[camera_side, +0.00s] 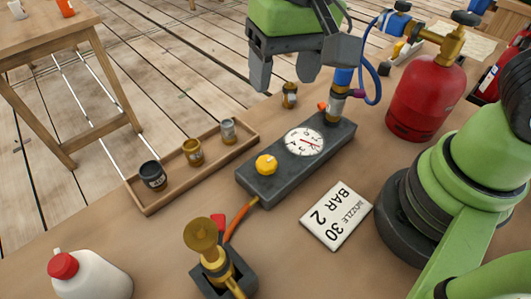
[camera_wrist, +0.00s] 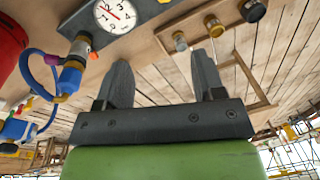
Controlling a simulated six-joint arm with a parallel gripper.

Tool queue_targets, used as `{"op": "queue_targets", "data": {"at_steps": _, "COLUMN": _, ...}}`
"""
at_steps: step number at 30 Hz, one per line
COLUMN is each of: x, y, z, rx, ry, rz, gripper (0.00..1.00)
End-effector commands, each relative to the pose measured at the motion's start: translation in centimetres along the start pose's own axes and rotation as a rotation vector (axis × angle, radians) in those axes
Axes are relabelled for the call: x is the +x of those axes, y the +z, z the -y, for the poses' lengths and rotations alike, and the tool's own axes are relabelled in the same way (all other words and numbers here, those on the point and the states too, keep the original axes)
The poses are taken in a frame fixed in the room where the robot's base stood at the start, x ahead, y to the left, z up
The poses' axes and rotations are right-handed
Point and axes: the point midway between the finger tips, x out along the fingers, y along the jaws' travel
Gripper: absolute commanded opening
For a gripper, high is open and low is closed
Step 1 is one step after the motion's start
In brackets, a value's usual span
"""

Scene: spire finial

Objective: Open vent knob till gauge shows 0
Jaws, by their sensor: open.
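A dark grey block (camera_side: 325,138) on the bench carries a round white gauge (camera_side: 304,142) with a red needle and a yellow knob (camera_side: 266,164). The gauge also shows at the top of the wrist view (camera_wrist: 115,13); its exact reading is hard to make out. A small orange-red part (camera_side: 322,105) sits at the block's far end; I cannot tell which control is the vent knob. My gripper (camera_side: 285,76) is open and empty, above and behind the block, apart from it. Its two fingers stand spread in the wrist view (camera_wrist: 160,57).
A wooden tray (camera_side: 150,207) with several small pots lies left of the block. A red gas cylinder (camera_side: 425,98), blue hose (camera_side: 369,75) and regulator stand right. A card (camera_side: 337,215) reads "NOZZLE 30 BAR 2". A brass torch (camera_side: 203,238) and white bottle (camera_side: 95,275) are in front.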

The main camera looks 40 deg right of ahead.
Motion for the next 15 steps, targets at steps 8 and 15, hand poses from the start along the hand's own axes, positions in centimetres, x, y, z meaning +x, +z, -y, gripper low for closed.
{"op": "queue_targets", "data": {"at_steps": 8, "x": 5.7, "y": 0.9, "z": 2.3, "rx": -0.030, "ry": 0.101, "rz": 0.078, "gripper": 0.63}}
{"op": "queue_targets", "data": {"at_steps": 15, "x": 8.3, "y": 1.2, "z": 2.0, "rx": -0.030, "ry": 0.110, "rz": 0.085, "gripper": 0.63}}
